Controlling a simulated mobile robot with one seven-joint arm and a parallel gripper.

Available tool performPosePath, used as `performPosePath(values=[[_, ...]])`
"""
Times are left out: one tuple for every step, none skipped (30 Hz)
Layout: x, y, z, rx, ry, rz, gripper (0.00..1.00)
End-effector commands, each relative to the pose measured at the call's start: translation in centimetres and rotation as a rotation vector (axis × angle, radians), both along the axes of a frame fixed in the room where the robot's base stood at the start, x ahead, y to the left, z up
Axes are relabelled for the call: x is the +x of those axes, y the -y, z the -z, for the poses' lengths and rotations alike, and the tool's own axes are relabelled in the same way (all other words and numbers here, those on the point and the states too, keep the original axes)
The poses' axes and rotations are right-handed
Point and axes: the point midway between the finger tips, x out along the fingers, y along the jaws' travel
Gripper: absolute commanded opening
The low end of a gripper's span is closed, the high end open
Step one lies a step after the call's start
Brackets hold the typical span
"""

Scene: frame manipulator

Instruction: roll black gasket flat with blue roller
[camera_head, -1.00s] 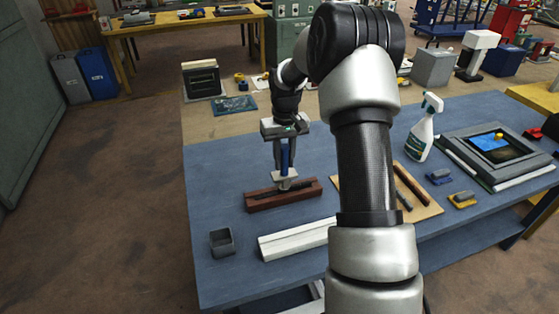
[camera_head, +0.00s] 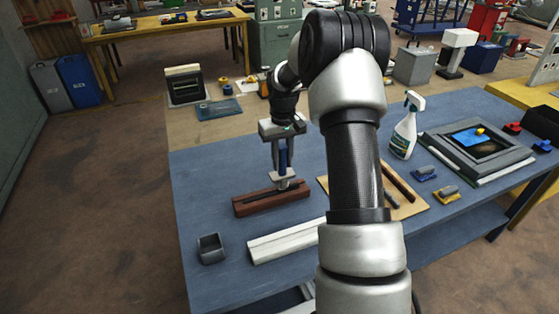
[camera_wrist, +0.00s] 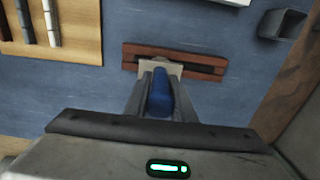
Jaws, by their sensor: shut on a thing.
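My gripper (camera_head: 283,160) is shut on the blue handle of the blue roller (camera_wrist: 159,92), which it holds upright. The roller's pale lower end (camera_head: 286,180) is over the groove of the red-brown wooden block (camera_head: 242,208), near the block's right part in the head view. I cannot tell whether it touches. In the wrist view the block (camera_wrist: 130,57) lies just beyond the fingertips, partly hidden by the roller's pale end. A dark strip, likely the black gasket (camera_head: 258,203), shows along the groove. Whether it lies flat is too small to tell.
A white grooved bar (camera_head: 285,242) lies in front of the block, and a small grey open box (camera_head: 211,249) stands at front left. A tan board (camera_head: 408,209) with dark rods is to the right, partly behind my arm. A spray bottle (camera_head: 404,128) stands farther right.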

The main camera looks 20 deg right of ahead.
Motion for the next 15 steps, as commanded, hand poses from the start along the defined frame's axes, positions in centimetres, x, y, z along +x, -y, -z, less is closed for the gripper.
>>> performPosePath(values=[[-0.1,0.4,0.1,0.000,-0.002,0.002,0.00],[-0.1,0.6,0.1,0.000,-0.002,0.002,0.00],[-0.1,0.9,0.1,0.000,-0.002,0.002,0.00],[-0.1,1.1,0.1,0.000,-0.002,0.002,0.00],[-0.1,1.3,0.1,0.001,-0.002,0.002,0.00],[-0.1,1.6,0.1,0.001,-0.002,0.002,0.00],[-0.1,1.8,0.1,0.001,-0.003,0.002,0.00],[-0.1,2.0,0.1,0.001,-0.003,0.002,0.00],[-0.1,2.2,0.1,0.001,-0.003,0.002,0.00],[-0.1,2.4,0.1,0.001,-0.003,0.002,0.00],[-0.1,2.5,0.1,0.001,-0.003,0.002,0.00],[-0.1,2.6,0.1,0.001,-0.003,0.002,0.00],[-0.1,2.6,0.1,0.001,-0.003,0.001,0.00],[-0.1,2.6,0.1,0.001,-0.003,0.001,0.00],[-0.1,2.6,0.1,0.001,-0.003,0.001,0.00]])
